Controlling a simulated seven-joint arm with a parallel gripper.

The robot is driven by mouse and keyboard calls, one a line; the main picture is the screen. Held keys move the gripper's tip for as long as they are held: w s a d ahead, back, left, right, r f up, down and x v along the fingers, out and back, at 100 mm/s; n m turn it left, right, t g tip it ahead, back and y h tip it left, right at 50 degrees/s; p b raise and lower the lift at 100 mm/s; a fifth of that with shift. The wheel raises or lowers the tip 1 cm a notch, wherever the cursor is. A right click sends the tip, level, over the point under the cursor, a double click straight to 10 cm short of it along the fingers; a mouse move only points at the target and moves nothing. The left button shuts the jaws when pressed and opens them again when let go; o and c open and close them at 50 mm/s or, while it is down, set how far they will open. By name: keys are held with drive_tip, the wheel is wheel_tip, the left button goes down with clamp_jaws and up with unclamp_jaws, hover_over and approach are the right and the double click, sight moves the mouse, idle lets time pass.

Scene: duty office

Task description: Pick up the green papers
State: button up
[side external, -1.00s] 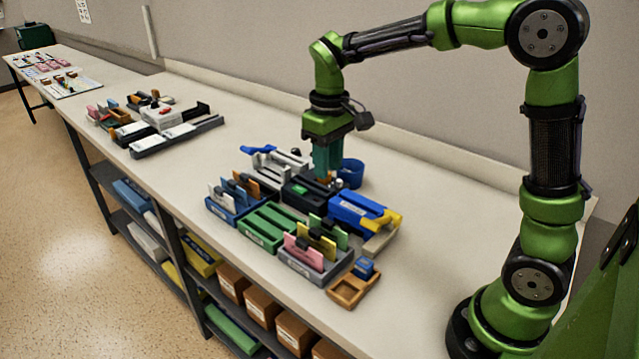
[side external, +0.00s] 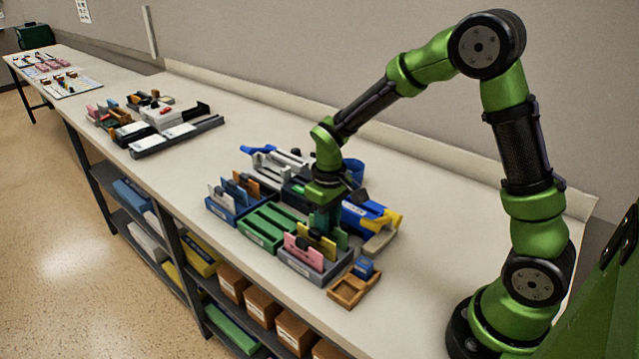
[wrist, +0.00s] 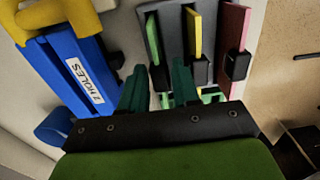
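The green papers (wrist: 153,38) stand upright in a grey holder (side external: 318,272), with a black clip (wrist: 158,77) on them. A sliver of the green papers (side external: 342,240) shows beside my gripper in the side view. My gripper (wrist: 160,88) points down over them and is open. Its two teal fingers lie on either side of the black clip in the wrist view, and I cannot tell whether they touch it. In the side view my gripper (side external: 322,222) hides most of the green papers.
Yellow papers (wrist: 194,32) and pink papers (wrist: 232,28) with black clips stand in the same holder. A blue hole punch (side external: 362,212) is close to my gripper. A green tray (side external: 262,240) and a wooden tray (side external: 347,289) are nearby. The bench's back right is clear.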

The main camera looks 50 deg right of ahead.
wheel_tip(320, 180, down, 2)
drive_tip(key=shift+f, duration=0.2)
clamp_jaws()
drive_tip(key=shift+r, duration=0.15)
